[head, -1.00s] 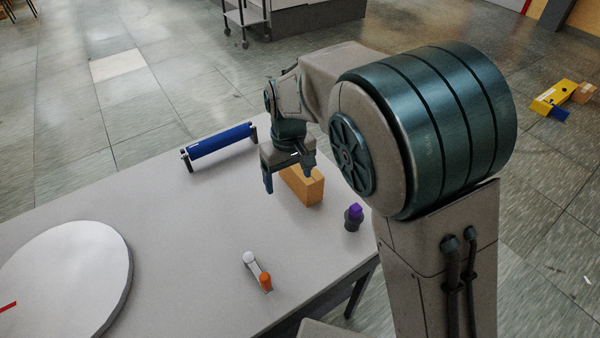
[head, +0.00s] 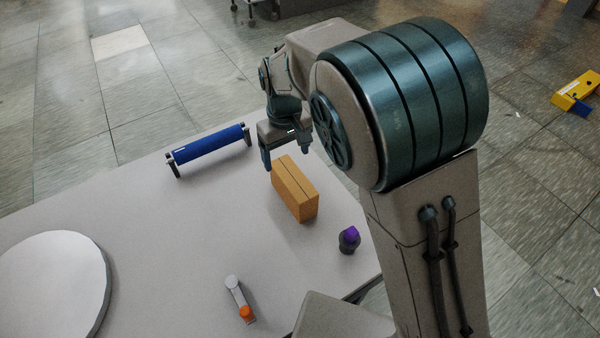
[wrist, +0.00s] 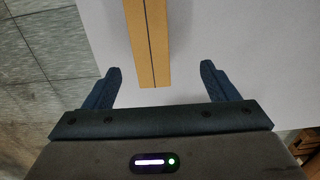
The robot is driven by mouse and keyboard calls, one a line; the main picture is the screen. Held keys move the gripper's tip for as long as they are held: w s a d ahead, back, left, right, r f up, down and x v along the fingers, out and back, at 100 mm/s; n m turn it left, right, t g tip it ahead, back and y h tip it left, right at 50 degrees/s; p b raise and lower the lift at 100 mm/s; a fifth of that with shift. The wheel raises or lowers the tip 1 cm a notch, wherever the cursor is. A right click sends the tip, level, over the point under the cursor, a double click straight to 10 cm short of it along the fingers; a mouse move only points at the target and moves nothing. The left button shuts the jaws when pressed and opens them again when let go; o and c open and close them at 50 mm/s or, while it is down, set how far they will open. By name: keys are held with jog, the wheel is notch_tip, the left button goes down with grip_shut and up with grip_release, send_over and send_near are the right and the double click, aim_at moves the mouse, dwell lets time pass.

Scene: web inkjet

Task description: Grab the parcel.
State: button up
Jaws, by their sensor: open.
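The parcel is a tan-orange box (head: 297,190) with a dark seam along its top, standing on the grey table. In the wrist view the parcel (wrist: 148,40) runs from the top edge down to between the fingertips, with space on both sides. My gripper (head: 286,158) is open and empty at the parcel's far end in the head view. Its two fingers (wrist: 161,72) are spread wide in the wrist view, and neither touches the parcel.
On the table (head: 190,230) are a blue roller (head: 208,145) on a stand, a purple-topped dark bottle (head: 348,240), a small white-and-orange item (head: 240,300) and a white round disc (head: 50,285). A yellow object (head: 577,90) lies on the floor at right.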

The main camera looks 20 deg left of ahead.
aim_at(293, 177)
jog(key=f, duration=0.5)
jog(key=w+f+p, duration=0.1)
jog(key=f, duration=0.2)
jog(key=shift+f, duration=0.15)
jog(key=f+p, duration=0.1)
jog(key=f, duration=0.1)
jog(key=d+f, duration=0.1)
jog(key=f, duration=0.1)
jog(key=shift+w+f+p, duration=0.15)
jog(key=shift+f+p, duration=0.05)
jog(key=shift+p, duration=0.2)
jog(key=shift+f, duration=0.55)
jog(key=c, duration=1.2)
jog(key=shift+a, duration=0.1)
jog(key=shift+c, duration=1.2)
jog(key=shift+r, duration=0.1)
jog(key=shift+r, duration=0.1)
